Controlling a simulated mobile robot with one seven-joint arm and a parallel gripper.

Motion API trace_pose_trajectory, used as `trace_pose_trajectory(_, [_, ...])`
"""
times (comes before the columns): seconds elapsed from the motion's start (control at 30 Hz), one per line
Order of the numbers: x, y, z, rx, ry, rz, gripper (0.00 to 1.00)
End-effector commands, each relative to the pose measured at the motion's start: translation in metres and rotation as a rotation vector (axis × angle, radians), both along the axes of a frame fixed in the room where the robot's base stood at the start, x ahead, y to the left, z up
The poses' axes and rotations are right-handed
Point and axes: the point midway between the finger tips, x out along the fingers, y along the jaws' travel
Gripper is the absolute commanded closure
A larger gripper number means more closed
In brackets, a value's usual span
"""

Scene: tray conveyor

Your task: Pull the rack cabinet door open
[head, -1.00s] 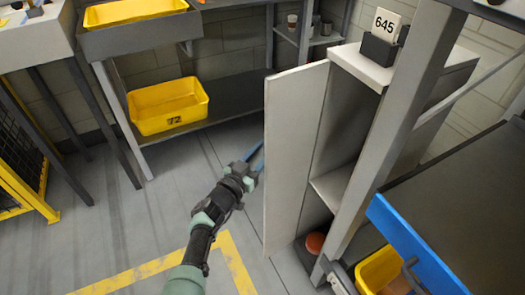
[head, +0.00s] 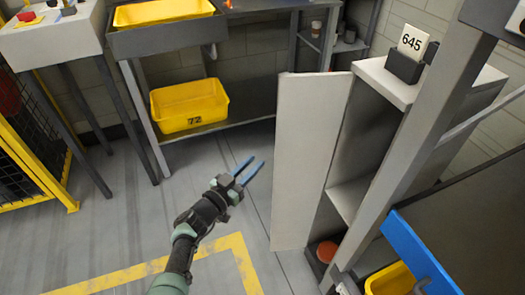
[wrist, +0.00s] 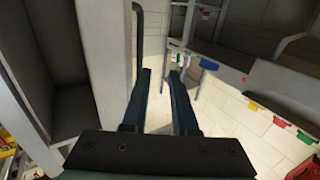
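The rack cabinet (head: 397,82) stands right of centre in the head view, with its pale door (head: 308,150) swung open to the left. Shelves show inside. My gripper (head: 252,170) is left of the door's free edge, apart from it, with its two blue fingers spread and nothing between them. In the wrist view my gripper (wrist: 160,75) also shows open. A dark upright bar handle (wrist: 138,40) on a grey panel, apparently the door (wrist: 105,65), lies just beyond the left finger. The handle is hidden in the head view.
A yellow bin (head: 189,106) sits on a low shelf behind my gripper. A blue-edged surface (head: 420,252) and a rack post are at right. The floor left of the door is clear.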

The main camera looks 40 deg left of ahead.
Motion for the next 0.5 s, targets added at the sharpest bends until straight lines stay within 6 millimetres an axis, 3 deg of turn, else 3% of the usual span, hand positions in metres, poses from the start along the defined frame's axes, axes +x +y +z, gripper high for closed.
trace_pose_trajectory(0.5, [-0.0068,0.0022,-0.0001,0.002,0.000,-0.009,0.73])
